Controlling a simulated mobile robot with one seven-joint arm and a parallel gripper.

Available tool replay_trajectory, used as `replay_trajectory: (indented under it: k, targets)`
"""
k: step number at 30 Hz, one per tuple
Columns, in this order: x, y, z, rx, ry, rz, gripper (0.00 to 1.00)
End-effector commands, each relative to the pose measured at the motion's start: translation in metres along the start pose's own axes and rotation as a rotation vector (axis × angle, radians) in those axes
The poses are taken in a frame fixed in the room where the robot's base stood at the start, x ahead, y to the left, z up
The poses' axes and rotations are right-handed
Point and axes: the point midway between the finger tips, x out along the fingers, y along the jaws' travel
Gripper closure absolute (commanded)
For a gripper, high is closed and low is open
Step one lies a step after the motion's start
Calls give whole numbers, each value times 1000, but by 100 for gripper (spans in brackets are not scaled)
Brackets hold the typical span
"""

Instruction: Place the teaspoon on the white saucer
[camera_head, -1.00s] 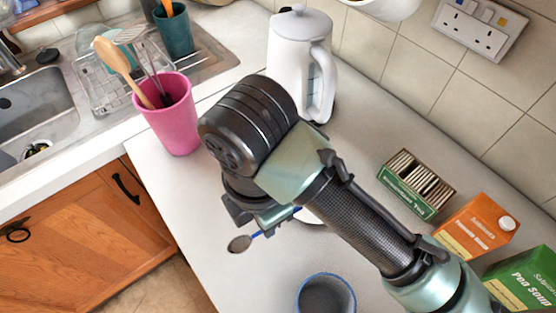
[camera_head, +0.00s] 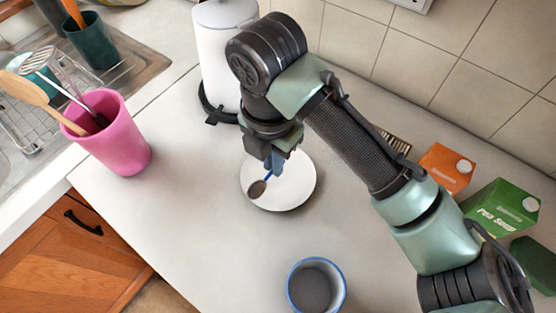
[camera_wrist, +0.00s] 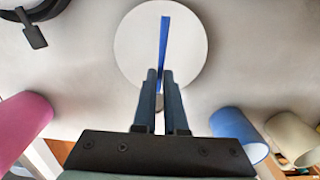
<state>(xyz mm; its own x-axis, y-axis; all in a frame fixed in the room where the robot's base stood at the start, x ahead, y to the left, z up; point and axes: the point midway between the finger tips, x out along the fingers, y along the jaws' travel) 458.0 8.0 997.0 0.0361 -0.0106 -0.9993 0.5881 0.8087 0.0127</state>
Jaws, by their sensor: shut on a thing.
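The teaspoon (camera_head: 258,187) has a dark bowl and a blue handle. My gripper (camera_head: 275,165) is shut on its handle, and the spoon shows over the white saucer (camera_head: 292,198). In the wrist view the blue handle (camera_wrist: 164,45) runs up from between the fingers of my gripper (camera_wrist: 164,92), in front of the round saucer (camera_wrist: 135,48). The spoon's bowl is hard to make out there, hidden by the fingers. I cannot tell whether the spoon touches the saucer or hangs just above it.
A blue-rimmed mug (camera_head: 316,287) stands in front of the saucer. Orange (camera_head: 446,168) and green (camera_head: 503,207) cartons stand at the right. The counter left of the saucer is clear.

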Motion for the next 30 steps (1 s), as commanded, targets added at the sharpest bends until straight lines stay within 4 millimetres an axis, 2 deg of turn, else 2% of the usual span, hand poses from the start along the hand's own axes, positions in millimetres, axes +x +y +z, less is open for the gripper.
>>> replay_trajectory:
  k: [5, 9, 13, 30]
  targets:
    - [0, 0, 15, 2, -1, 0, 100]
    - [21, -1, 15, 1, 2, 0, 100]
    - [34, 0, 14, 0, 0, 2, 100]
    - [46, 0, 13, -1, 0, 1, 100]
